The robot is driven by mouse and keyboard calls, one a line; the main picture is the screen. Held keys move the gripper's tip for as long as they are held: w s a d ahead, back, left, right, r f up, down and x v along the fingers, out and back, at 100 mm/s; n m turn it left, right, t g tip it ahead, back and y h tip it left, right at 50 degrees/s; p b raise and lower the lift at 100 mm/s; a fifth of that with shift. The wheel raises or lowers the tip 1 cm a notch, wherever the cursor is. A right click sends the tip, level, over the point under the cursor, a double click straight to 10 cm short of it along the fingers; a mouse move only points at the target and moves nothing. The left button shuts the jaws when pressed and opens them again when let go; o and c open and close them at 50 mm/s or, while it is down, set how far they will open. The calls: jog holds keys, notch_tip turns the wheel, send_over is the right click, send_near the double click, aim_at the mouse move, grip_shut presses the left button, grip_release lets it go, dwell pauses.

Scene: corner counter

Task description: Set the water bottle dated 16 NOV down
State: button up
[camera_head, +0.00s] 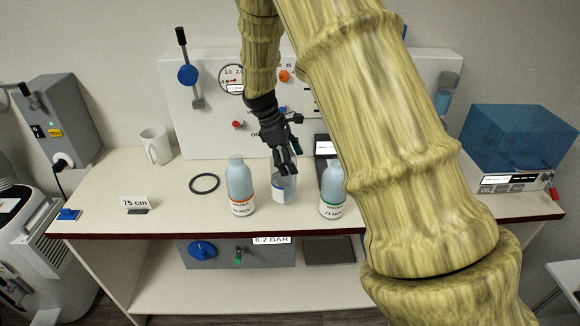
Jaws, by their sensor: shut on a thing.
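My gripper (287,170) is black, points down over the counter and is shut on a pale bottle with a blue label band (284,188). The gripper hides the bottle's top, and I cannot read its date. The bottle is roughly upright; I cannot tell whether its base touches the counter. To its left stands a water bottle with an orange band (240,186), its date ending in NOV. To its right stands a water bottle with a green band (332,188), which seems to read 23 NOV.
The white counter (105,190) has a dark front edge. A black ring (204,184), a white mug (156,145) and a 75 cm sign (135,203) are at left. A gauge panel (200,125) stands behind. A blue-lidded device (515,145) is at right. My arm hides part of the counter.

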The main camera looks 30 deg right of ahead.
jog(key=shift+f+p, duration=1)
jog(key=shift+f, duration=0.7)
jog(key=shift+f, duration=0.15)
jog(key=o, duration=1.1)
jog(key=b+v, duration=0.5)
jog(key=v, duration=0.7)
jog(key=shift+a, duration=0.1)
